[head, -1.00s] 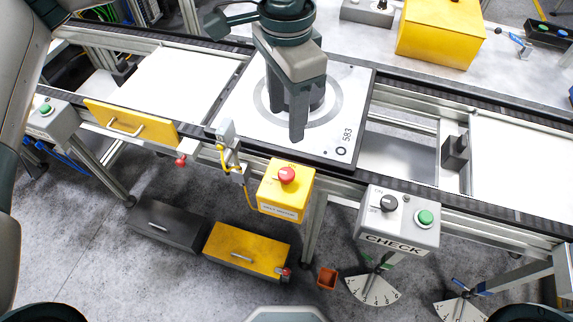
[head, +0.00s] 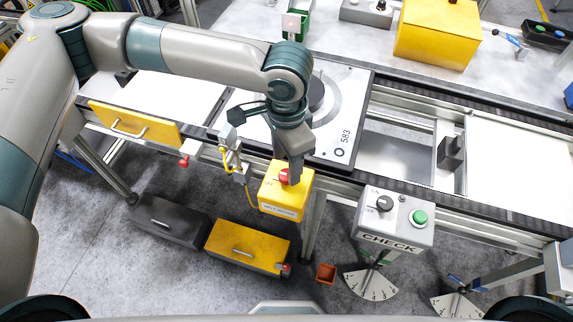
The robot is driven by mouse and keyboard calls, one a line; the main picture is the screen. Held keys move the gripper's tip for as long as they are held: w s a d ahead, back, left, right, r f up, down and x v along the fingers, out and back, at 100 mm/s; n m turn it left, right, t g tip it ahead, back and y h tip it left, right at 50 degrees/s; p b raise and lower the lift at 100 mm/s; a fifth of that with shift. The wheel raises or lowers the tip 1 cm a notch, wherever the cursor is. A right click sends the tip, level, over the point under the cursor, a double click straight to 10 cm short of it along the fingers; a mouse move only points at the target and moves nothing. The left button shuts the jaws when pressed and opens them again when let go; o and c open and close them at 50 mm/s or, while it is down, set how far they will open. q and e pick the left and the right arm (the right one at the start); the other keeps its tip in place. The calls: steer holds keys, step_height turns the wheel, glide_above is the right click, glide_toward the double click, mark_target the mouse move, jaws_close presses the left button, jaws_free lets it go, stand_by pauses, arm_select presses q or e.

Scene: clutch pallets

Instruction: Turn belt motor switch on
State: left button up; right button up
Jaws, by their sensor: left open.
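My left gripper (head: 293,178) points down over the yellow box (head: 283,206) on the conveyor's front side. It is open, its fingers close to the red mushroom button (head: 284,177) and partly covering it; I cannot tell if they touch. To the right, the grey CHECK box (head: 395,222) carries a black rotary knob (head: 385,203) with ON/OFF marks and a green button (head: 419,217). No label reads "belt motor" clearly; the yellow box's label is too small to read. My right gripper is not in view.
A pallet marked 583 (head: 345,125) with a dark round part (head: 317,95) sits on the conveyor behind my gripper. A small switch unit (head: 229,138) with yellow cable stands left of the yellow box. Space above the CHECK box is clear.

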mark_target(286, 174)
arm_select(q)
steer(key=shift+f+p, duration=0.3)
steer(key=shift+f, duration=1.45)
steer(key=c, duration=1)
steer(key=shift+c, duration=0.2)
